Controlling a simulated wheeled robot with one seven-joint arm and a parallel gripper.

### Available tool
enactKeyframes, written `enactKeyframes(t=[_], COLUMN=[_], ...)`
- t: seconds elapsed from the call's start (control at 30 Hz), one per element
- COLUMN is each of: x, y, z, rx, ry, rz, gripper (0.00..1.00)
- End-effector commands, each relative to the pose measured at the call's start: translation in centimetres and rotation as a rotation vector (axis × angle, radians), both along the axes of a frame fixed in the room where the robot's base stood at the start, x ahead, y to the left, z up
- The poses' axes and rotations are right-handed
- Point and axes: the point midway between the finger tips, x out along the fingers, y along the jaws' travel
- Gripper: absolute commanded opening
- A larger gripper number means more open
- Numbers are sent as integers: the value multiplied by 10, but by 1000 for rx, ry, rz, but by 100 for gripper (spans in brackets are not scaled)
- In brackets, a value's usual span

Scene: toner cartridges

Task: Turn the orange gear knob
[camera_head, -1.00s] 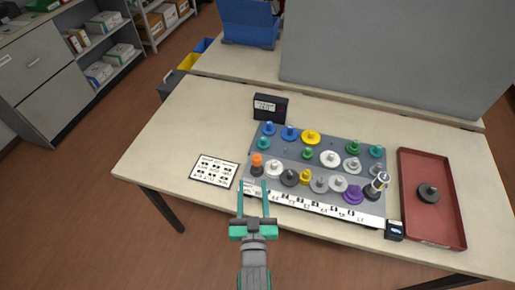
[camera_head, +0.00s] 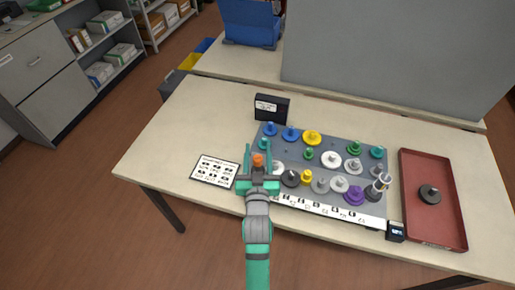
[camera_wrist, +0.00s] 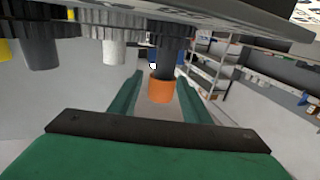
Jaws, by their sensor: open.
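The orange gear knob (camera_head: 258,160) stands at the left end of the front row on the grey gear board (camera_head: 312,140). In the wrist view the orange knob (camera_wrist: 161,88) sits on a dark shaft, between my two green fingers. My gripper (camera_head: 257,150) is open, with one finger on each side of the knob. A gap shows between the knob and the fingers in the wrist view. The base of the knob is hidden by my gripper in the head view.
Several coloured gears and knobs crowd the board to the right and behind. A printed card (camera_head: 215,171) lies left of the board. A black box (camera_head: 271,107) stands behind it. A red tray (camera_head: 433,230) with a dark gear (camera_head: 430,194) is at the right.

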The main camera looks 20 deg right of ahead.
Motion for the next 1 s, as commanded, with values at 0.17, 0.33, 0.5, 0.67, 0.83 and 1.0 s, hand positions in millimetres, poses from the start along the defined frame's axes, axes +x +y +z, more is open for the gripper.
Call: enactKeyframes(t=[0.17,0.33,0.5,0.67,0.83,1.0], x=[12,15,15,15,14,15], y=[-4,-4,-4,-4,-4,-3], z=[0,0,0,0,0,-2], rx=[0,0,0,0,0,3], ry=[0,1,1,0,1,6], rz=[0,0,1,1,3,31], gripper=[43,43,43,5,2,2])
